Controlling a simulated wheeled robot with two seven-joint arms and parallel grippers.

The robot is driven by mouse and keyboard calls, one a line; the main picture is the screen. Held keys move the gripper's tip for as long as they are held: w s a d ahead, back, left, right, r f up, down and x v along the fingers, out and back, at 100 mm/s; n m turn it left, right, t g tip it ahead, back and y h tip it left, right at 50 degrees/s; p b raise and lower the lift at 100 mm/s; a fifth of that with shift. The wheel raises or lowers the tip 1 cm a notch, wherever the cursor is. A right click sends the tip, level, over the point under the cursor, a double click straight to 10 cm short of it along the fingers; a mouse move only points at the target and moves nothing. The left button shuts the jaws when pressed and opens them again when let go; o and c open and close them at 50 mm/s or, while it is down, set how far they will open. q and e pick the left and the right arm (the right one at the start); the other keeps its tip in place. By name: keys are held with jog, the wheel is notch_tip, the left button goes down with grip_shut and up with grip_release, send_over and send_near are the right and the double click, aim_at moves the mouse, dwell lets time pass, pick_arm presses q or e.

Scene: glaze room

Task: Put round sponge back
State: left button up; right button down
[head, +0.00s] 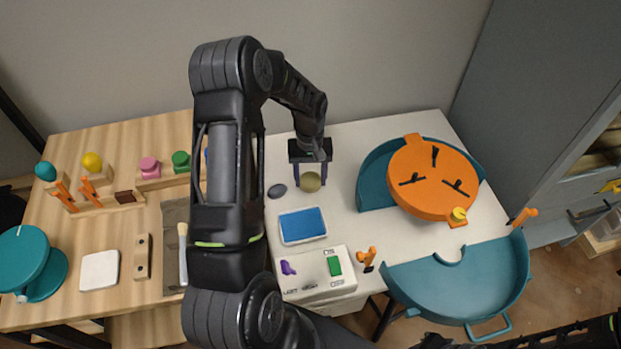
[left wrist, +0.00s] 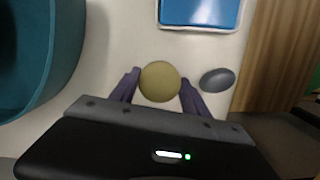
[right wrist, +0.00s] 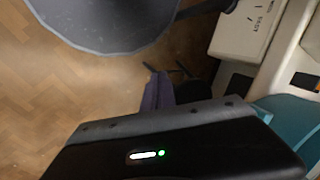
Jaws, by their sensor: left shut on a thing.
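The round sponge (head: 310,182) is a dull yellow disc over the back of the white table. My left gripper (head: 311,177) reaches down to it and is shut on it, a purple finger on each side. In the left wrist view the round sponge (left wrist: 160,82) sits between the tips of my left gripper (left wrist: 160,88). I cannot tell whether it touches the table. My right gripper (right wrist: 158,92) is shut and empty in the right wrist view, above the wooden floor.
A dark grey oval piece (head: 277,191) lies beside the sponge. A blue pad in a white tray (head: 303,241) lies nearer me. A switch box (head: 316,286) stands in front. A teal basin with an orange disc (head: 425,195) fills the right. My left arm hides part of the wooden bench (head: 110,215).

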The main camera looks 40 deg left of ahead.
aim_at(310, 174)
pick_arm(q)
jog(key=shift+f, duration=0.5)
jog(key=shift+f, duration=0.15)
jog(key=o, duration=1.3)
jog(key=r, duration=0.4)
jog(key=r+b, duration=0.1)
jog(key=r, duration=0.3)
jog(key=w+a+r, duration=0.1)
jog(key=r, duration=0.3)
jog(key=shift+r, duration=0.15)
